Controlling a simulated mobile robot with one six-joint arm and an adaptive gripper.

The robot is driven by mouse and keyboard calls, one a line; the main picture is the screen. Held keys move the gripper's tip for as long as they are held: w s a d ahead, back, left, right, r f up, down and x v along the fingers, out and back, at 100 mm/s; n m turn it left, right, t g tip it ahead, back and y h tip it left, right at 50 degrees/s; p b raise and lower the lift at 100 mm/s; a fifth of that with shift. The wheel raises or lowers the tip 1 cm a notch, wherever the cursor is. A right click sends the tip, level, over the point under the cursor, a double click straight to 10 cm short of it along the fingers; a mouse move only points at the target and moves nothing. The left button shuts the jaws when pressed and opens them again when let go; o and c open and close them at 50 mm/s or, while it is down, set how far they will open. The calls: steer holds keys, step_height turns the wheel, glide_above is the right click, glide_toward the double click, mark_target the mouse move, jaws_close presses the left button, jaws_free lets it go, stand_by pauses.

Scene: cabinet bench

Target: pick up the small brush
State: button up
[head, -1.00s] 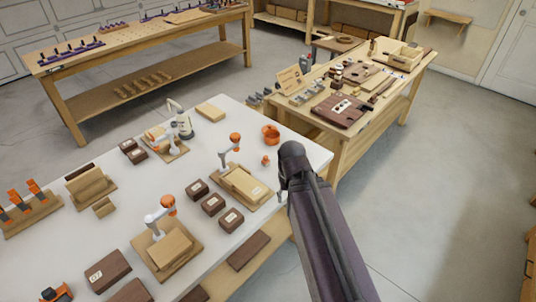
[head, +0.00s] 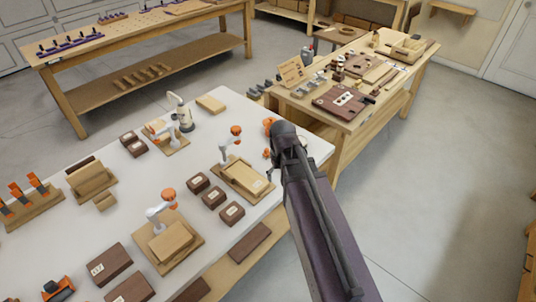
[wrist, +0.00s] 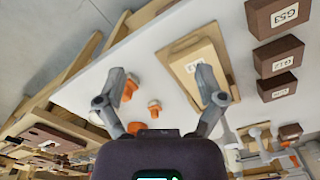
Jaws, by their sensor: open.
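I cannot make out a small brush for certain in either view. My gripper (wrist: 160,72) is open and empty in the wrist view, its two fingers spread apart above the white bench top (wrist: 140,60). In the head view my gripper (head: 277,160) is over the right end of the white bench, and its fingers are mostly hidden by its own body. An orange cup (wrist: 131,88) and a small orange-topped piece (wrist: 154,107) lie between the fingers as seen from the wrist. In the head view the cup (head: 267,125) is partly hidden by my gripper.
A wooden tray (head: 243,179) with a block stands left of my gripper, near small dark boxes (head: 214,197) and orange-topped clamps (head: 168,193). A second wooden bench (head: 350,130) behind carries a dark board (head: 338,101) and many small items. Open floor (head: 450,180) is at right.

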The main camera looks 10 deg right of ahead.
mark_target(267, 149)
steer(key=w+n, duration=0.5)
steer(key=w, duration=1.9)
steer(key=shift+r+n+p, duration=0.35)
steer(key=shift+r+n, duration=0.05)
steer(key=shift+a+f, duration=0.1)
steer(key=shift+f, duration=0.1)
step_height(267, 149, down, 8)
steer(key=b, duration=0.8)
steer(key=shift+f+b, duration=0.15)
steer(key=shift+b, duration=0.15)
steer(key=shift+f+b, duration=2.6)
steer(key=c, duration=1)
